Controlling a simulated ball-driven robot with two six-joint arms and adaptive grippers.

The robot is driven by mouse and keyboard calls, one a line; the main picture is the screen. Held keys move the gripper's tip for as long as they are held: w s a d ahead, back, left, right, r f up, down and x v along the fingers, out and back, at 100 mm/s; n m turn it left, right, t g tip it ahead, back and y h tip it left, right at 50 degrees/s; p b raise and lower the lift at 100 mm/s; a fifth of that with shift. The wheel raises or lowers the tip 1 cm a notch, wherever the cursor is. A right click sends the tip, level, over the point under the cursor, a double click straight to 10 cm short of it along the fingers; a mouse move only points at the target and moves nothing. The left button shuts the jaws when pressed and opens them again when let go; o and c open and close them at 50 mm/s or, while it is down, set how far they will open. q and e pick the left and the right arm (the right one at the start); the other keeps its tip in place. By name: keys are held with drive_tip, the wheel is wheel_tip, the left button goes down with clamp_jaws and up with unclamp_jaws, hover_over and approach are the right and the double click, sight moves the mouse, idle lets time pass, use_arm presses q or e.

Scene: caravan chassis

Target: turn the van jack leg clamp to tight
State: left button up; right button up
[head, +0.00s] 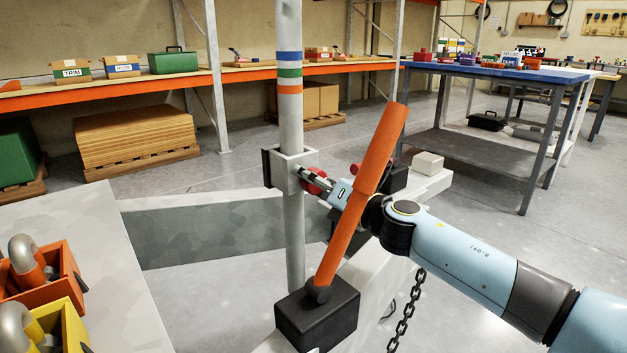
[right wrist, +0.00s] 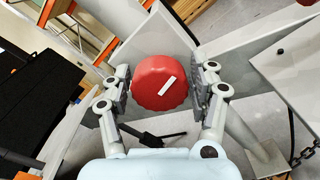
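The jack leg (head: 292,225) is an upright grey post with blue, green and orange bands. A grey clamp bracket (head: 282,172) surrounds it. The clamp's red round knob (head: 314,185) is partly hidden by my right gripper (head: 318,180). In the right wrist view the knob (right wrist: 160,84) faces the camera, its white bar slanting up to the right. My right gripper (right wrist: 164,84) has one finger on each side of the knob. It looks open, with narrow gaps to the knob, wider on the right. My left gripper is not in view.
A long orange lever (head: 360,190) rises from a black box (head: 318,315) and crosses in front of my right wrist. A chain (head: 408,310) hangs below my right arm. Orange and yellow bins (head: 45,285) with shackles stand at lower left. A blue-topped bench (head: 495,72) stands behind.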

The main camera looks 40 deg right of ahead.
drive_tip(key=c, duration=0.8)
drive_tip(key=m, duration=0.2)
drive_tip(key=shift+m, duration=0.6)
drive_tip(key=o, duration=0.9)
drive_tip(key=shift+c, duration=0.2)
drive_tip(key=o, duration=0.3)
